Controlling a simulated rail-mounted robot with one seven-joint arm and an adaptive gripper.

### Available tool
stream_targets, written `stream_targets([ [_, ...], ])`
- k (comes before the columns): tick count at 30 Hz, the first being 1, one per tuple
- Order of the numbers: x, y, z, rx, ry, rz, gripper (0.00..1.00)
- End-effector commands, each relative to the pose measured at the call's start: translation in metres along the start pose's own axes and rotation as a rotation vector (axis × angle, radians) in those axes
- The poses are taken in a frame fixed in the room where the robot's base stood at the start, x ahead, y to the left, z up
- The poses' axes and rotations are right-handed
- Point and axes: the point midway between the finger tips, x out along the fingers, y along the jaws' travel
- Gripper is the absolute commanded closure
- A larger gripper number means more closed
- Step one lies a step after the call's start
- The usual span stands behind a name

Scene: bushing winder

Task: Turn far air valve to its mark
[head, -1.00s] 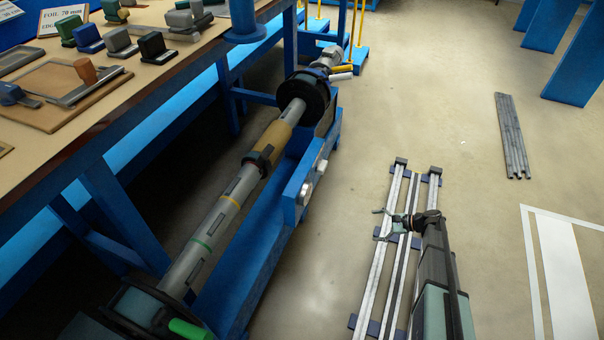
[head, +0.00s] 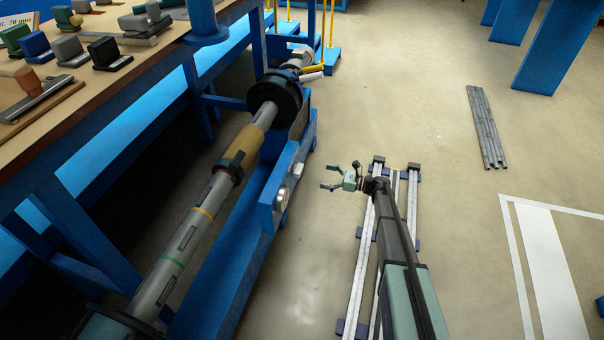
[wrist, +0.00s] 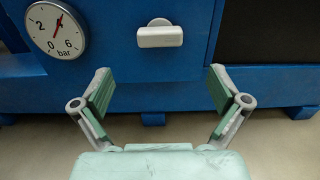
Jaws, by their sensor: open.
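A pale valve handle (wrist: 160,36) lies level, its bar crosswise, on the blue panel ahead of my gripper in the wrist view. In the head view a small pale fitting (head: 297,171) on the panel's side appears to be this valve. A round white gauge (wrist: 57,30) marked in bar sits left of the handle, its red needle between 2 and 4. My gripper (wrist: 160,89) is open and empty, its fingers spread below the handle in the picture and apart from it. In the head view my gripper (head: 331,177) points left at the panel across a gap. I cannot make out a mark.
The blue winder frame (head: 265,235) carries a long grey shaft (head: 190,235) behind the panel. A workbench (head: 120,75) stands to the left. Floor rails (head: 362,260) run beneath my arm. Grey bars (head: 486,127) lie on open floor to the right.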

Motion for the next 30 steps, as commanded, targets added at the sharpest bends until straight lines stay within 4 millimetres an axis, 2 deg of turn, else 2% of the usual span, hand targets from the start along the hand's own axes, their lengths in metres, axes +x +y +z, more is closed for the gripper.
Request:
stream_targets([
  [1,0.012,0.001,-0.002,0.000,0.000,0.003,0.02],
  [9,0.063,0.000,-0.003,0.000,0.000,0.002,0.02],
  [15,0.088,0.000,-0.002,-0.001,0.001,0.001,0.02],
  [21,0.099,0.000,-0.001,-0.001,0.001,0.001,0.02],
  [29,0.100,0.000,-0.001,-0.001,0.001,0.000,0.02],
  [30,0.100,0.000,-0.001,-0.001,0.001,0.000,0.09],
])
